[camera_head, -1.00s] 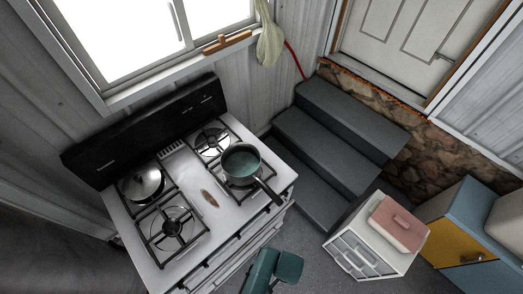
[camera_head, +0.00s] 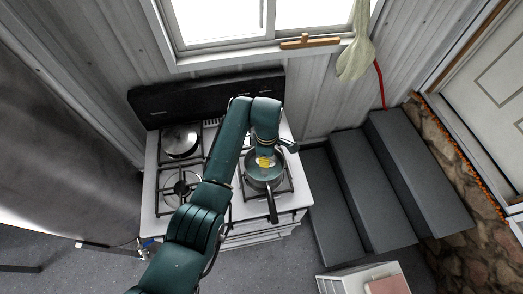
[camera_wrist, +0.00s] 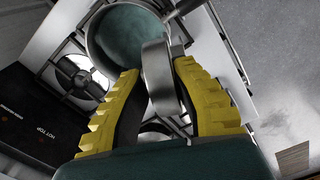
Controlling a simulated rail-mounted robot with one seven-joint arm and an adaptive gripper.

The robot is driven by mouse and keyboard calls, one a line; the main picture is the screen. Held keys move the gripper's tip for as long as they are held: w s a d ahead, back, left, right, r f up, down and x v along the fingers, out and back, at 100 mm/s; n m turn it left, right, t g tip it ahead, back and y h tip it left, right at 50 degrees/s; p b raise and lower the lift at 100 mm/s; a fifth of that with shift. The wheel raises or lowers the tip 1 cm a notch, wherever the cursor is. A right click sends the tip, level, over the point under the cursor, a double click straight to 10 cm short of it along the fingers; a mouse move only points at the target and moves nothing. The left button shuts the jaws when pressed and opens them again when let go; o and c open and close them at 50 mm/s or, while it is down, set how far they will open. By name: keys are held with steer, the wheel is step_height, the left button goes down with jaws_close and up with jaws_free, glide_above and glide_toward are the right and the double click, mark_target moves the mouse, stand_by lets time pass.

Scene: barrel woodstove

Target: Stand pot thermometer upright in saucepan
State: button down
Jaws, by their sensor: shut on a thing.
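The saucepan (camera_head: 255,180) sits on a right burner of the white stove, its dark handle pointing to the front. Its teal inside shows at the top of the wrist view (camera_wrist: 112,38). My gripper (camera_head: 265,163) is over the saucepan. In the wrist view, its yellow fingers (camera_wrist: 158,95) are shut on a grey metal piece, which I take as the pot thermometer (camera_wrist: 157,75). The thermometer's upper part overlaps the pan's rim in that view. Its lower end is hidden, so I cannot tell whether it touches the pan. In the head view my gripper hides the thermometer.
A lidded pan (camera_head: 181,140) stands on the back left burner. The front left burner (camera_head: 181,187) is empty. A black backguard (camera_head: 205,95) rises behind the stove. Grey steps (camera_head: 345,205) are to the right, and a white drawer unit (camera_head: 345,280) is at the bottom right.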

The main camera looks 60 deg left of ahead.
step_height(320, 180, down, 12)
steer(key=a+b, duration=0.1)
steer(key=b, duration=0.9)
steer(key=shift+s+a, duration=0.25)
steer(key=shift+a, duration=0.1)
stand_by(0.5)
steer(key=shift+r, duration=0.15)
steer(key=c, duration=0.9)
jaws_free()
steer(key=shift+c, duration=0.2)
step_height(320, 180, up, 12)
